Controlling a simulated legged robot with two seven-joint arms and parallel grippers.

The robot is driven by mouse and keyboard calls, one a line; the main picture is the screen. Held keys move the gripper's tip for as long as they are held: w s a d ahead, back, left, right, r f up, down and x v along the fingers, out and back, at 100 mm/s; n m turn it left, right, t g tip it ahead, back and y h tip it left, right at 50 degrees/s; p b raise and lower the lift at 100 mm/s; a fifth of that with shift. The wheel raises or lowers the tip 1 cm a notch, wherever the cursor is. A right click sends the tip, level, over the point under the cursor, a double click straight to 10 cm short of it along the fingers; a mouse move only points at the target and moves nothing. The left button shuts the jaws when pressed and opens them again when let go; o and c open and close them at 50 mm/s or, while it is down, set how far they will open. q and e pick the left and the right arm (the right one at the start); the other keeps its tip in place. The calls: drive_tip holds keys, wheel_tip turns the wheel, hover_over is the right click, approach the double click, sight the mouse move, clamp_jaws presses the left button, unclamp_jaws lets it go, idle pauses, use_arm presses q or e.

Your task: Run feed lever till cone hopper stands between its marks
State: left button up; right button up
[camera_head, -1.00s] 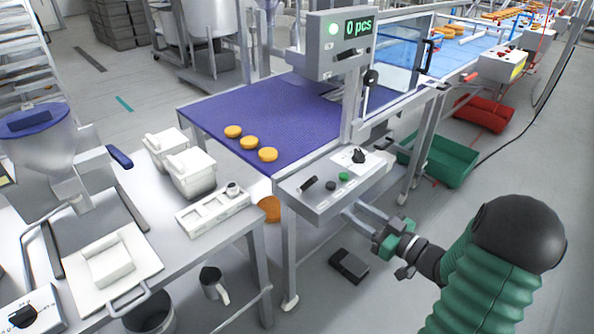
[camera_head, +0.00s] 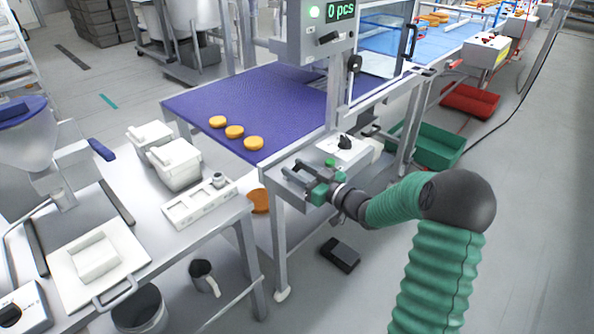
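My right gripper (camera_head: 290,168) is over the left end of the grey control panel (camera_head: 337,189), its two fingers apart and pointing left. The short black handle on that panel is largely hidden at the fingers; I cannot tell whether they touch it. A black-knobbed lever (camera_head: 354,63) is on the machine post. I cannot tell which is the feed lever. A cone-shaped hopper (camera_head: 28,146) with a blue top stands at the left, cut by the picture edge. I cannot make out its marks. My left gripper is not in view.
The panel also has a green button (camera_head: 330,162) and a black knob (camera_head: 345,142). Three orange rounds (camera_head: 234,132) lie on the purple belt (camera_head: 270,95). White tubs (camera_head: 175,165) stand on the left table. A black pedal (camera_head: 340,254) is on the floor.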

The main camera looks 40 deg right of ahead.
clamp_jaws()
drive_tip(key=shift+s, duration=0.1)
idle(1.2)
